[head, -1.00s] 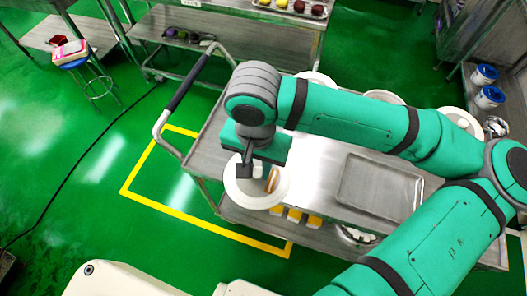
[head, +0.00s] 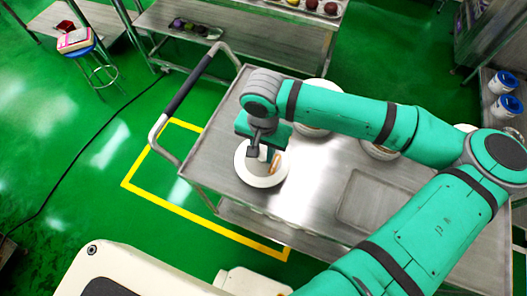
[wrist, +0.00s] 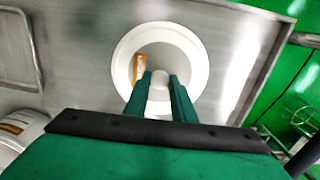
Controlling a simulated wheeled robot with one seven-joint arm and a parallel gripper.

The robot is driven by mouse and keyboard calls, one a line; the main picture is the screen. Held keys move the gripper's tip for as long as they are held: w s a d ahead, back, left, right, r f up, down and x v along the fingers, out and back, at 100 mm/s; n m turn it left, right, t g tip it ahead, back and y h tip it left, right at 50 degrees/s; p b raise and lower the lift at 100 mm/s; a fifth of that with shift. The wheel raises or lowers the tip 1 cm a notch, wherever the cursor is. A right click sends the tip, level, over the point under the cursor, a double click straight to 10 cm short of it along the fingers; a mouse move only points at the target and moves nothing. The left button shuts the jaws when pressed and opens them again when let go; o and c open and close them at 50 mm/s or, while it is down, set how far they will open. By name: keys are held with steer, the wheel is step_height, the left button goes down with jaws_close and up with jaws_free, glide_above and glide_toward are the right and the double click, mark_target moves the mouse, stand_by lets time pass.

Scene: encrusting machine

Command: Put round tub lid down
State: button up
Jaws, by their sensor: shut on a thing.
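The round tub lid (head: 262,181) is white, with a wide pale rim and an orange-brown mark on its inner part. It also shows in the wrist view (wrist: 122,62). My gripper (wrist: 160,79) is shut on the lid's small white knob, with one green finger on each side. In the head view my gripper (head: 266,157) points down over the lid, and my wrist hides part of it. The lid looks level over the left part of the steel cart top (head: 213,150). I cannot tell whether it touches the metal.
White round tubs stand farther back on the cart, one (head: 318,92) partly behind my arm and another (head: 378,152) under it. A shallow tray (head: 375,205) lies at the right. The cart's handle (head: 190,88) rises at the left. Bare metal surrounds the lid.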

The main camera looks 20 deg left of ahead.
mark_target(263, 155)
steer(key=shift+w+f, duration=0.15)
steer(key=shift+f, duration=0.5)
steer(key=shift+w+f, duration=0.15)
steer(key=shift+f, duration=0.75)
steer(key=shift+s+a, duration=0.1)
steer(key=shift+s, duration=0.2)
steer(key=shift+f, duration=0.2)
steer(key=o, duration=1.1)
steer(key=shift+c, duration=0.2)
steer(key=shift+w, duration=0.1)
step_height(263, 155, up, 12)
steer(key=shift+r, duration=0.15)
